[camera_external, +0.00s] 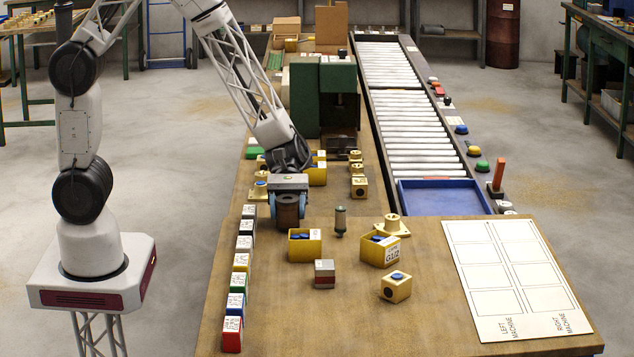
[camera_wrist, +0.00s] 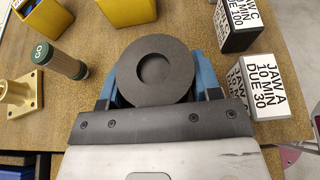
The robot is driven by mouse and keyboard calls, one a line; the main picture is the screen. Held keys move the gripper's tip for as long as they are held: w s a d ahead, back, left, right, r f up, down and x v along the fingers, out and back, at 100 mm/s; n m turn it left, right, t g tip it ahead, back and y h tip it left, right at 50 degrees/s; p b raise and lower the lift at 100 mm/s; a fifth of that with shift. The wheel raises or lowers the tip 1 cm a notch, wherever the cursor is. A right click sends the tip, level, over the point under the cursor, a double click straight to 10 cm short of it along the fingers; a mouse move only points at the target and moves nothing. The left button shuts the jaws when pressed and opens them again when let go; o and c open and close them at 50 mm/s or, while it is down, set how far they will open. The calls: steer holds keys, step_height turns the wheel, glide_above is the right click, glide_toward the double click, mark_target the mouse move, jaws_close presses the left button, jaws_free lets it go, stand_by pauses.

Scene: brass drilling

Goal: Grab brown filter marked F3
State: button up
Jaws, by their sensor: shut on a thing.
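A brown cylindrical filter (camera_external: 288,212) stands between the blue fingers of my gripper (camera_external: 289,198), near the left side of the brown table. In the wrist view the filter (camera_wrist: 174,55) shows from above as a dark round disc with a recessed centre. My gripper (camera_wrist: 153,88) is shut on it, with a blue finger on each side. The filter's lower end is at or close to the table top; I cannot tell whether it touches. No F3 marking can be read on it in either view.
A green-topped GO gauge (camera_wrist: 62,60) stands nearby. Yellow bins (camera_external: 305,246) and brass parts (camera_external: 396,287) lie to the right. Labelled blocks (camera_external: 238,281) line the left table edge. A white sheet (camera_external: 512,280) lies at the right, a blue tray (camera_external: 440,198) behind it.

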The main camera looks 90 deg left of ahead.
mark_target(288, 198)
step_height(288, 198, up, 9)
steer(key=shift+r, duration=0.1)
stand_by(0.4)
stand_by(0.8)
